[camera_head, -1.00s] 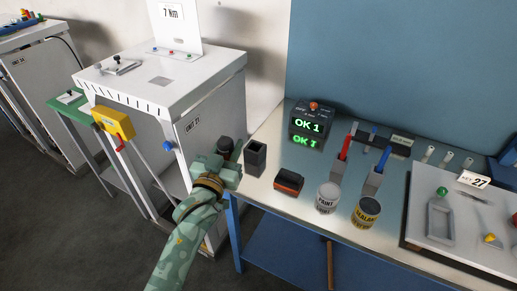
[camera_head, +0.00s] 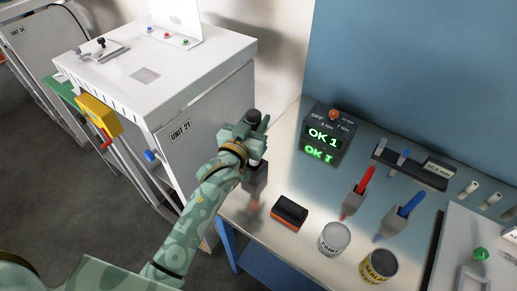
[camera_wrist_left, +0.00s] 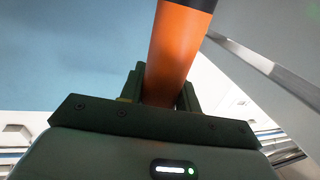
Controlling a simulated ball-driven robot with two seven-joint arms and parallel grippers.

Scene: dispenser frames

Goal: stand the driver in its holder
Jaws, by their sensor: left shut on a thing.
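My left gripper (camera_head: 250,138) is shut on the driver (camera_head: 253,116), whose dark top end sticks up above the fingers. In the left wrist view the driver (camera_wrist_left: 178,55) is a thick orange cylinder with a dark end, between the dark fingers (camera_wrist_left: 162,90). The driver looks roughly upright. The holder (camera_head: 256,182), a dark grey open-topped box at the table's left end, is directly below the gripper. The gripper and driver cover its opening, so I cannot tell whether the driver's lower end is inside or just above it. My right gripper is not in view.
An orange-and-black block (camera_head: 290,212) lies right of the holder. A display reading OK 1 (camera_head: 325,135) stands behind. Red (camera_head: 358,190) and blue (camera_head: 405,212) tools stand in holders, with two cans (camera_head: 334,238) in front. A white cabinet (camera_head: 185,130) stands close on the left.

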